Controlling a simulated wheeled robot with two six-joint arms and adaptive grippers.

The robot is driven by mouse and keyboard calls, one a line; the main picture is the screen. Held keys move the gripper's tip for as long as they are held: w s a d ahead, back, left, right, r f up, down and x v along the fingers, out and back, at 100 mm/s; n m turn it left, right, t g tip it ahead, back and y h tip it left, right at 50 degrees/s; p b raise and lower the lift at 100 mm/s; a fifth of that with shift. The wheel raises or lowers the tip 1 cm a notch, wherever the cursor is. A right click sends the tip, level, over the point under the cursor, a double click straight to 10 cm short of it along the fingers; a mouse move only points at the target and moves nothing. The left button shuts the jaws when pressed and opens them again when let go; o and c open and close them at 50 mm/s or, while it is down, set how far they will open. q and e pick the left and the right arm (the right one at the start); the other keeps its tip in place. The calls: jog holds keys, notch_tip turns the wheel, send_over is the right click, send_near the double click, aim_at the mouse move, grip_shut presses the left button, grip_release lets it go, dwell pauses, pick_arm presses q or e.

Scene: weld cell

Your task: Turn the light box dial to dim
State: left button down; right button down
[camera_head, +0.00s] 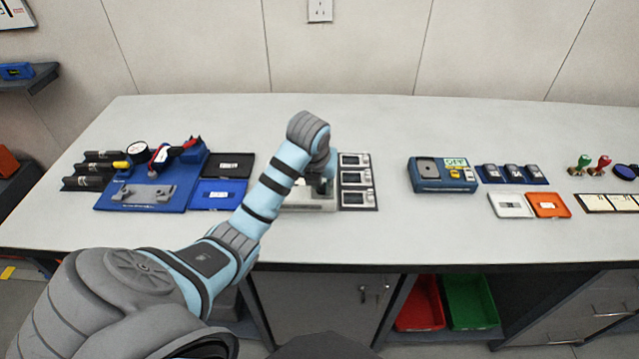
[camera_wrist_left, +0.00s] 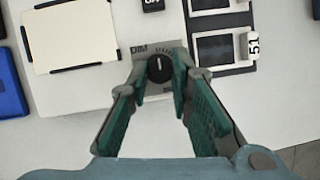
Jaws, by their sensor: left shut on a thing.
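The light box (camera_head: 303,207) stands on the bench, mostly hidden behind my left arm in the head view. In the left wrist view it shows a pale panel (camera_wrist_left: 75,35) at the left and a black round dial (camera_wrist_left: 160,69) at the middle. The dial's white mark points about straight up, toward small lettering I cannot read surely. The word DIM (camera_wrist_left: 139,49) is printed at the dial's upper left. My left gripper (camera_wrist_left: 161,76) is shut on the dial, a finger on each side. In the head view the left gripper (camera_head: 319,186) is partly hidden by its wrist.
A rack of small gauges (camera_head: 357,178) stands right beside the light box. A blue fixture board (camera_head: 150,192) and trays (camera_head: 218,194) lie to the left. A blue device (camera_head: 442,174) stands to the right. The bench is clear between the gauges and that device.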

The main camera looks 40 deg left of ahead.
dwell(0.4)
pick_arm(q)
jog(key=c, duration=1.4)
grip_release()
jog(key=shift+a, duration=0.1)
jog(key=shift+c, duration=0.2)
